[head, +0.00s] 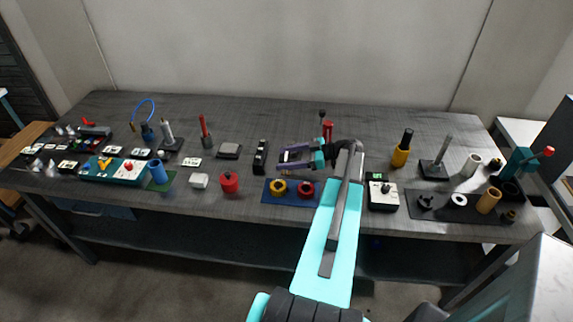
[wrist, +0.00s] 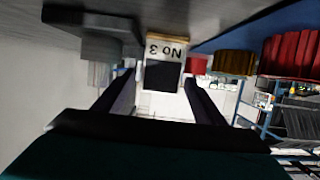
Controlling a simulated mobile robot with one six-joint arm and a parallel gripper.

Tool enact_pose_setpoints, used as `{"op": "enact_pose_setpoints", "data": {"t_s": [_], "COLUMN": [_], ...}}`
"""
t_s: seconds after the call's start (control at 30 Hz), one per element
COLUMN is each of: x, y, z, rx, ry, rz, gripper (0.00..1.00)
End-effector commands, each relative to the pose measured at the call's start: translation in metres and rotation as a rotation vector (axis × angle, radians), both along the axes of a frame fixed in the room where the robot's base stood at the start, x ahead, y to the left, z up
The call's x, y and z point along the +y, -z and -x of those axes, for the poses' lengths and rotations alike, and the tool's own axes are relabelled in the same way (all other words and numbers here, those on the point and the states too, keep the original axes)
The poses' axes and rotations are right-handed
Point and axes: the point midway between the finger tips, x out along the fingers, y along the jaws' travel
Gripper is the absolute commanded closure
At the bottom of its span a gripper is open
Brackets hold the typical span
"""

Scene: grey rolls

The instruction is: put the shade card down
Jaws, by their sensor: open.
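The shade card, a small pale card marked "No 3" with a black patch, shows upside down in the wrist view (wrist: 165,48). It lies in line with the space between the two fingers of my gripper (wrist: 160,84). The fingers are apart, with gaps visible beside the card. In the head view my gripper (head: 283,158) reaches left, low over the table, behind the blue mat. The card is too small to make out clearly there. I cannot tell whether it touches the table.
A blue mat (head: 292,200) with a yellow knob (head: 279,188) and a red knob (head: 305,189) lies in front of my gripper. A black block (head: 260,156) stands just left of the fingertips. A red canister (head: 229,182) stands front left. Bare table (head: 270,125) shows behind.

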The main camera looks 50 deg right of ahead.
Motion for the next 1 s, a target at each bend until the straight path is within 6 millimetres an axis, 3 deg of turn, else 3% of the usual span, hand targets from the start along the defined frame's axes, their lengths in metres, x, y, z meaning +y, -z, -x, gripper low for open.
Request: {"op": "enact_pose_setpoints", "data": {"t_s": [0.37, 0.6, 0.67, 1.0], "x": [0.001, 0.0009, 0.0009, 0.0009], "y": [-0.0001, -0.0001, -0.0002, -0.0021], "z": [-0.0003, -0.0002, -0.0003, -0.0002], "rx": [0.0, 0.0, 0.0, 0.0], "ry": [-0.001, -0.002, -0.002, -0.001], "rz": [0.0, -0.001, -0.001, 0.0], "gripper": [0.36, 0.76, 0.83, 0.83]}}
